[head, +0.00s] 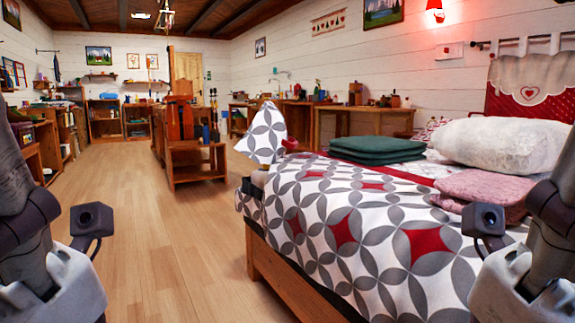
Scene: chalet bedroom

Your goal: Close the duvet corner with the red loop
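The duvet (345,235), white with grey interlocking circles and red diamonds, covers the bed. A peaked piece of the same patterned fabric (264,135) stands up at the bed's far left corner. A small red item (290,144) sits just right of this peak; I cannot tell whether it is the red loop. A small tan item (259,179) shows below the peak. My two arms show at the lower left and lower right edges, well apart from that corner. The fingers of both grippers are out of view.
Folded green blankets (375,148), a white pillow (503,145) and folded pink fabric (487,187) lie on the bed. The wooden bed frame (285,275) edges the floor. A wooden bench (190,160) stands beyond. The wooden floor (165,240) left of the bed is clear.

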